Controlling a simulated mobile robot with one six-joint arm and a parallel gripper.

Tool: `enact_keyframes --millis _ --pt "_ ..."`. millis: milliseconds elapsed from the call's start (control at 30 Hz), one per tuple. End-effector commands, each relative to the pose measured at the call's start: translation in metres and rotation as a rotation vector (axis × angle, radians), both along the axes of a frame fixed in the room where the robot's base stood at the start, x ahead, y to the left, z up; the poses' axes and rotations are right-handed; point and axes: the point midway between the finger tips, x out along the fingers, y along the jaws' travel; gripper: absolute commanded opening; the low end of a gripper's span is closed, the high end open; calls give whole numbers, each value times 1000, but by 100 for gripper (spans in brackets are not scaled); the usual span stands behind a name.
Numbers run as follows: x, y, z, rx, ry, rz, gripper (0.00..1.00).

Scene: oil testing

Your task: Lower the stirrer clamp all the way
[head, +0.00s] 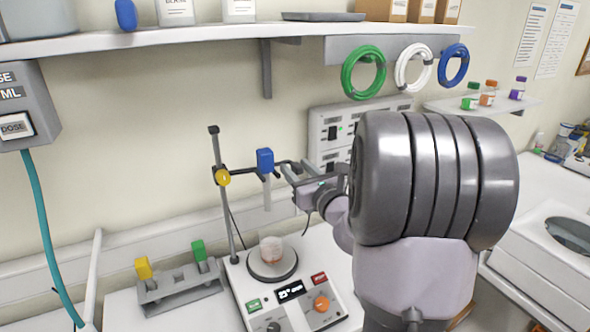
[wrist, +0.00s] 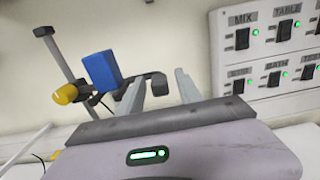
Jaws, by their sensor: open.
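The stirrer clamp is a black arm with a blue block (head: 265,160) and a yellow knob (head: 222,177), mounted high on an upright grey rod (head: 217,150). A thin grey shaft (head: 267,195) hangs from the block, well above a small beaker (head: 271,249) on the stirrer plate. In the wrist view the blue block (wrist: 102,70) and yellow knob (wrist: 65,94) are left of my gripper (wrist: 160,88). My gripper is open, and the clamp's black end (wrist: 157,79) shows between its fingers; contact cannot be told. In the head view, my gripper (head: 289,172) is at the clamp's right end.
The stirrer base (head: 290,300) has buttons and a display. A rack (head: 180,285) with yellow and green pieces stands to its left. A switch panel (head: 325,125) is on the wall behind. A shelf (head: 200,38) runs above.

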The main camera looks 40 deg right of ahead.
Motion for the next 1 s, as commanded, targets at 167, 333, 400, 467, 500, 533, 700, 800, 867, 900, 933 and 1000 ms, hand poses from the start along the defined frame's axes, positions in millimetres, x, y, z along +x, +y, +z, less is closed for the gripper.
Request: enact_keyframes --millis 167,333,400,467,500,533,700,800,867,900,933,1000 --pt "0 0 0 0 0 0 38" --pt "0 0 0 0 0 0 4" --pt "0 0 0 0 0 0 0" --pt "0 0 0 0 0 0 0" --pt "0 0 0 0 0 0 0" --pt "0 0 0 0 0 0 0" --pt "0 0 0 -1 0 0 0" --pt "0 0 0 -1 0 1 0" --pt "0 0 0 -1 0 0 0" --pt "0 0 0 -1 0 0 0" --pt "0 0 0 -1 0 0 0" --pt "0 0 0 -1 0 0 0"
